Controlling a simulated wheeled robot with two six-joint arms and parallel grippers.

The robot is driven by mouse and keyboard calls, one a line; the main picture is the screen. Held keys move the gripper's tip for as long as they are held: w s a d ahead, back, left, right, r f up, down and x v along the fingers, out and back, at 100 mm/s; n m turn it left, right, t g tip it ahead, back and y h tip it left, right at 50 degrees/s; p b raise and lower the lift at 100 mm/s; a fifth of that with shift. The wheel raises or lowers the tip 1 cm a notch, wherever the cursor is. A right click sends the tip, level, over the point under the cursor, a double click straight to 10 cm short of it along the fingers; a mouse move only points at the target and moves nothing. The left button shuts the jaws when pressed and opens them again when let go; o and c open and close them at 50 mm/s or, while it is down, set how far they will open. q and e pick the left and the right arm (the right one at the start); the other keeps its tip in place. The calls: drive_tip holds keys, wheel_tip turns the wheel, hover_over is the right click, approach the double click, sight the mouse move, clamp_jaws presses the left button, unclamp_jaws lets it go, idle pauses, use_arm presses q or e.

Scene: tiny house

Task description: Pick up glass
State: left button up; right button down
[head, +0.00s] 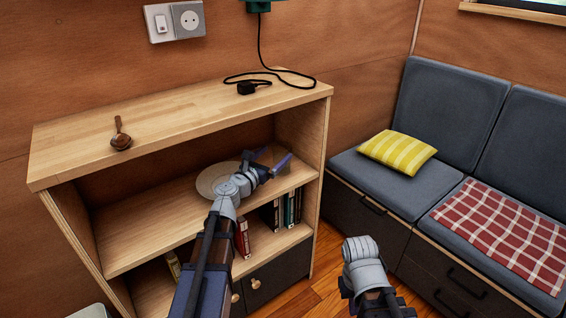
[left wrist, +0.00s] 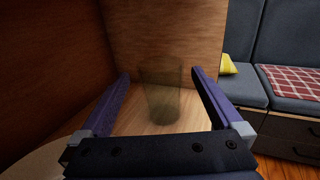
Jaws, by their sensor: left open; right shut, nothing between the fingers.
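A dark, see-through glass (left wrist: 160,92) stands upright on the wooden shelf, in the right corner of the middle shelf bay. In the left wrist view it is between the two fingers of my left gripper (left wrist: 160,85), with a gap on either side. My left gripper is open and also shows in the head view (head: 272,164), reaching into the bay. In the head view the glass is hard to make out behind the gripper. Of my right arm only a grey link shows at the bottom of the head view; its gripper is not visible.
A round flat plate (head: 207,184) lies on the shelf left of my left gripper. The shelf unit's top (head: 180,115) is close above the arm and bears a wooden spoon (head: 120,138) and a plug (head: 247,88). Books (head: 243,238) stand below. The bay's left part is clear.

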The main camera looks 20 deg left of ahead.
use_arm(q)
drive_tip(key=shift+f+b+x, duration=0.15)
drive_tip(key=shift+x, duration=1.15)
drive_tip(key=shift+f+b+x, duration=0.15)
drive_tip(key=shift+x, duration=1.2)
drive_tip(key=shift+c, duration=0.4)
drive_tip(key=c, duration=1.4)
